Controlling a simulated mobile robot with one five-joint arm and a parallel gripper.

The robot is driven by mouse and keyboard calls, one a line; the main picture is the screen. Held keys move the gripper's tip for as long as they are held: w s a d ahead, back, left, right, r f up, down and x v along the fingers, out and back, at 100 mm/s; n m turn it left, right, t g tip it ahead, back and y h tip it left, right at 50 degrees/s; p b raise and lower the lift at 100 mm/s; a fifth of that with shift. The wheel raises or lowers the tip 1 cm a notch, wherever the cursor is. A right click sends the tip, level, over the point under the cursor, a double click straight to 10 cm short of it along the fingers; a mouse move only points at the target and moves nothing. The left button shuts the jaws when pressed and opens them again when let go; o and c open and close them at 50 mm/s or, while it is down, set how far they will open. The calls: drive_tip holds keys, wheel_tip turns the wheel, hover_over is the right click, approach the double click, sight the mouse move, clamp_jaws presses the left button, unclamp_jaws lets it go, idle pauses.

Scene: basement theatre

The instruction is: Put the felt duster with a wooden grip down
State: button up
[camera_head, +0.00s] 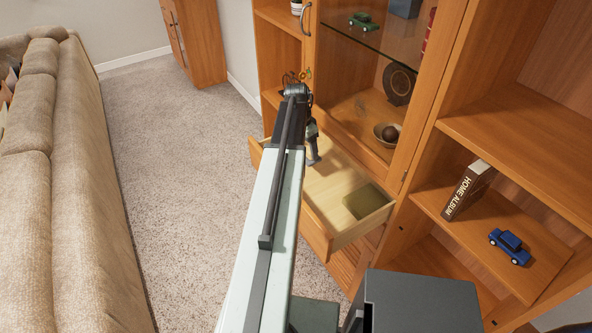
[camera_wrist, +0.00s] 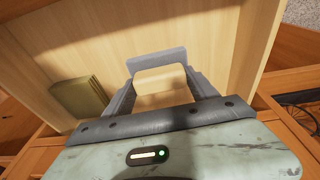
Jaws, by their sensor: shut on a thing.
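My gripper (camera_wrist: 160,84) is shut on the felt duster in the wrist view. The duster shows a pale wooden grip (camera_wrist: 161,79) between the two fingers and a grey strip (camera_wrist: 157,61) beyond it. It is over the light wooden floor of an open drawer (camera_wrist: 195,38). In the head view my gripper (camera_head: 313,150) is above or inside the same drawer (camera_head: 322,198), towards its far end. The duster cannot be made out clearly there. Whether it touches the drawer floor I cannot tell.
An olive block (camera_head: 365,201) lies in the drawer's near end. Above is a glass shelf with a green toy car (camera_head: 363,21). A bowl (camera_head: 386,134) stands in the cabinet. A home album (camera_head: 467,191) and blue toy car (camera_head: 509,246) are right. A sofa (camera_head: 70,200) stands left.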

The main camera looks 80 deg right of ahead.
drive_tip(key=shift+w+t, duration=0.3)
drive_tip(key=shift+w, duration=0.05)
drive_tip(key=shift+s, duration=0.1)
wheel_tip(320, 180, down, 10)
drive_tip(key=b, duration=1)
drive_tip(key=shift+r, duration=0.25)
drive_tip(key=shift+c, duration=0.8)
drive_tip(key=o, duration=1.7)
